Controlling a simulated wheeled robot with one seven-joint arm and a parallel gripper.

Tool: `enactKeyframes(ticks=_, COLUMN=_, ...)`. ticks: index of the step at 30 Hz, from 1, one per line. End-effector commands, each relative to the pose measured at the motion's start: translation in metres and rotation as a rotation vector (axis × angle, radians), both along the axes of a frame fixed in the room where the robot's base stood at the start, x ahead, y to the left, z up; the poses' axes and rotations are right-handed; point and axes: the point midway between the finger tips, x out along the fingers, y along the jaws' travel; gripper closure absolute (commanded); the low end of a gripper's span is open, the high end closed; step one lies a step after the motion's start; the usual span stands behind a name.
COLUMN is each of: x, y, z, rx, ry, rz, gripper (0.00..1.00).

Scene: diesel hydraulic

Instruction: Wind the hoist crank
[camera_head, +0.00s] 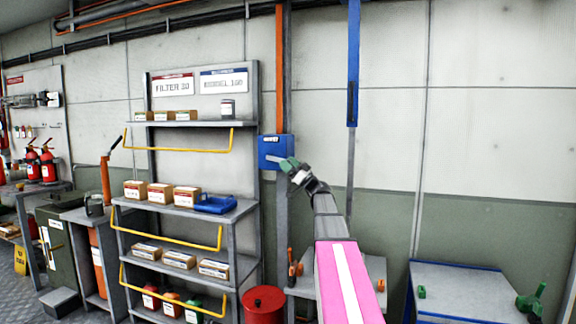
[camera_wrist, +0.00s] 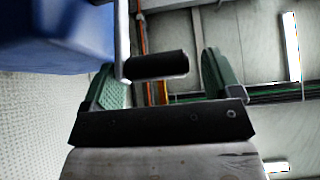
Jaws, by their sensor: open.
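The blue hoist box (camera_head: 275,150) is mounted on the grey post beside the shelf rack. Its blue housing (camera_wrist: 55,35) fills the upper left of the wrist view. The crank's black cylindrical grip (camera_wrist: 158,66) sits on a thin metal arm (camera_wrist: 122,40) beside the housing. My gripper (camera_head: 287,163) is at the box's lower right in the head view. In the wrist view its green fingers are apart, with the grip in the gap between them. I cannot tell whether either finger touches it. In the head view the crank is not discernible behind my gripper.
A shelf rack (camera_head: 189,124) with small boxes and a blue tray (camera_head: 215,205) stands to the left. A red drum (camera_head: 263,303) is on the floor below. A blue-edged table (camera_head: 460,290) is at lower right. The wall right of my arm is mostly clear.

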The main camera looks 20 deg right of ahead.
Motion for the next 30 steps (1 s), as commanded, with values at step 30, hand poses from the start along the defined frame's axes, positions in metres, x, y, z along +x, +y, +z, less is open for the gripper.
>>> enactKeyframes(ticks=30, x=-0.050, y=-0.066, z=-0.066, rx=0.000, ry=0.000, rz=0.002, gripper=0.16)
